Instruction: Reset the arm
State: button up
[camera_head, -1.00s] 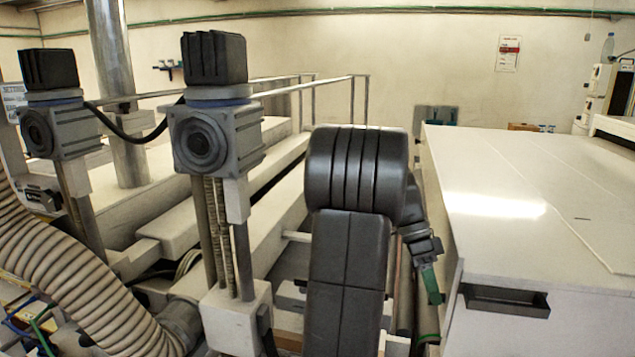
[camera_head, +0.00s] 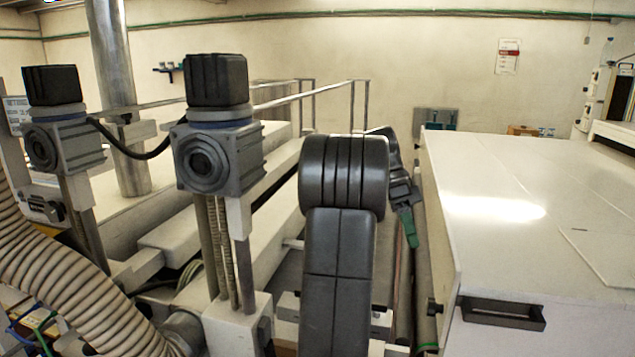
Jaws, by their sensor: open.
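My dark arm rises in the middle of the head view, its thick rounded joint at the top. My gripper (camera_head: 408,228) shows just to the right of that joint, small and partly hidden behind the arm. It points downward, with green on its finger part. It hangs over the gap between the machine on the left and the white-topped cabinet on the right. I see no object in it. The gap between its fingers is hard to make out from this angle.
The white cabinet (camera_head: 500,185) stands close on the right, with a dark recessed handle (camera_head: 503,313). Two motor units (camera_head: 215,155) (camera_head: 65,145) on posts and a ribbed hose (camera_head: 75,285) fill the left. Metal rails (camera_head: 300,92) run behind. The air above the cabinet is clear.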

aim_at(428, 299)
jog(key=b+x, duration=0.2)
jog(key=x, duration=1.2)
jog(key=shift+s+f, duration=0.15)
jog(key=shift+f+b, duration=0.1)
jog(key=shift+b, duration=0.45)
jog(key=t+b, duration=0.2)
jog(key=b, duration=0.1)
jog(key=t+b, duration=0.2)
jog(key=b, duration=0.2)
jog(key=shift+s+a+m+h, duration=0.2)
jog(key=shift+s+m+h, duration=0.05)
jog(key=shift+m+h, duration=0.15)
jog(key=p+v, duration=0.2)
jog(key=v, duration=1.3)
jog(key=w+g+p, duration=0.1)
jog(key=p, duration=0.2)
jog(key=w+d+f+g+p, duration=0.1)
jog(key=w+p, duration=0.1)
jog(key=p, duration=0.1)
jog(key=w+g+p, duration=0.1)
jog(key=w+p, duration=0.1)
jog(key=p, duration=0.1)
jog(key=shift+d+f+n+y, duration=0.2)
jog(key=shift+f+n+y, duration=0.1)
jog(key=shift+n, duration=0.1)
